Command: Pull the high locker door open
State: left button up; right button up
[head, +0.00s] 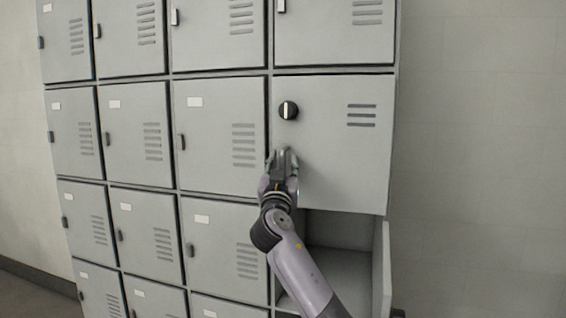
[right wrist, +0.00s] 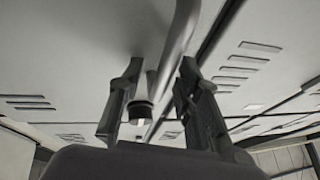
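In the right wrist view, a grey bar handle (right wrist: 178,45) with a dark lower end stands out from the door face. My right gripper (right wrist: 160,85) is open there, with one finger on each side of the handle and gaps showing. My left gripper is not in view.
Below, a locker compartment (head: 335,250) stands open and empty, its door (head: 382,270) swung out to the right. Other closed locker doors (head: 215,135) fill the left. A bare wall (head: 480,150) is on the right.

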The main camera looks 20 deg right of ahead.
jog(key=shift+c, duration=0.5)
grip_shut()
dwell(0.4)
